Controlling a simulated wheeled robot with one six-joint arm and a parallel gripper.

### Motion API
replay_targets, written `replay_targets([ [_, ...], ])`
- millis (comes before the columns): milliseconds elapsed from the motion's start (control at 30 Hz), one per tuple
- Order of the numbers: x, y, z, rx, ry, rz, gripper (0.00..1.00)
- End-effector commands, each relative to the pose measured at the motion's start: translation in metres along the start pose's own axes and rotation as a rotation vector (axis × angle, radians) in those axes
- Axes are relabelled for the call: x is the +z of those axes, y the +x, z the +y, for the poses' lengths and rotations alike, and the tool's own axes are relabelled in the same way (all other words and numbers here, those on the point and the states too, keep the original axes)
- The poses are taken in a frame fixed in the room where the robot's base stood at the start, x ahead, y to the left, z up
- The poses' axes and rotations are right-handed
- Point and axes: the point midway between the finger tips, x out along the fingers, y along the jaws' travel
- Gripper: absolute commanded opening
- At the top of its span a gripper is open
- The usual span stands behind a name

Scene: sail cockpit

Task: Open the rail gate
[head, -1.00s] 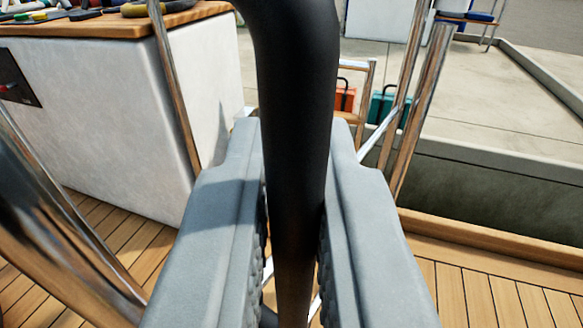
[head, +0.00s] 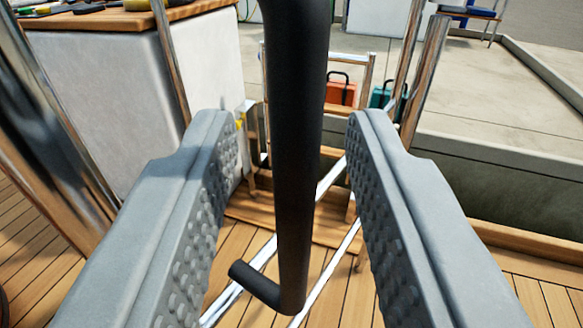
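A black vertical bar (head: 297,150) stands between the fingers of my gripper (head: 292,135) in the head view. It looks like a handle grip; its lower end bends to the left in a short stub. My gripper is open, with a gap on both sides of the bar. Behind the bar, bright metal rails (head: 325,225) run low across the deck, seemingly part of the rail gate. Chrome posts stand at right (head: 424,80) and at left (head: 172,65). The bar's upper end is cut off by the frame, so how it joins the gate cannot be told.
A white cabinet (head: 110,100) with a wooden top stands at left. A thick chrome tube (head: 60,120) is close at left. Orange (head: 340,92) and teal (head: 381,96) cases stand beyond on the pale dock (head: 480,90). Wooden deck (head: 40,250) lies below.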

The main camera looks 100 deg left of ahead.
Motion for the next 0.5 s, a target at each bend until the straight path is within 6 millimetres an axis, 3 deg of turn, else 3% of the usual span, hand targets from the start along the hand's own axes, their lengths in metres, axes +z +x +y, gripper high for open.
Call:
replay_targets([
  [500, 0.001, -0.100, 0.000, 0.005, 0.000, -0.001, 0.33],
])
